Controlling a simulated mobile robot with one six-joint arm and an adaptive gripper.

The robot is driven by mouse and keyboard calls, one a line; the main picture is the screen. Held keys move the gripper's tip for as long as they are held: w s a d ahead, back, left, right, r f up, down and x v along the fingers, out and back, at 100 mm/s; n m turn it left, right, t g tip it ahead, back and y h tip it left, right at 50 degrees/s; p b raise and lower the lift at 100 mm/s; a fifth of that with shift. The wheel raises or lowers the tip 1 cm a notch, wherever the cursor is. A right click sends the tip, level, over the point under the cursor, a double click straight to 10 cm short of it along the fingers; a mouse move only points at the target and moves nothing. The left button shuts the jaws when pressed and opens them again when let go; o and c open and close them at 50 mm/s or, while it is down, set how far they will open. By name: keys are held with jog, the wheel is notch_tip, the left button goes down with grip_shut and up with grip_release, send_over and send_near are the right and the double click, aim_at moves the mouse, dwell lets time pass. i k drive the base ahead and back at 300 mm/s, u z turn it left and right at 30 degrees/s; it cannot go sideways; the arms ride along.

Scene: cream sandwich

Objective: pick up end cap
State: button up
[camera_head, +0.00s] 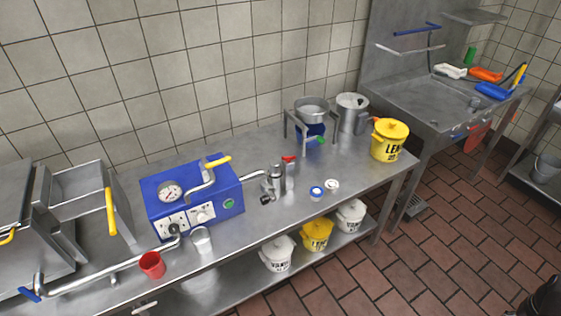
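Two small round parts lie on the steel worktop (285,232) right of the machine. One is a blue and white cap (316,193); the other is a white ring-like piece (332,185) close beside it. Either could be the end cap; I cannot tell which at this size. A metal pipe fitting with a red handle (276,181) stands just left of them. My gripper does not show clearly anywhere. A dark shape cut off at the bottom right corner may be part of my arm.
A blue machine (192,197) with a gauge, a metal cup (201,239) and a red cup (152,265) stand to the left. Pots (351,112) and a yellow bucket (390,140) stand at the back right. Several buckets sit on the lower shelf. The worktop around the small parts is clear.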

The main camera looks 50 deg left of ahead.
aim_at(275, 170)
jog(key=i, duration=1.9)
jog(key=u, duration=1.45)
jog(key=k, duration=0.2)
jog(key=u, duration=0.8)
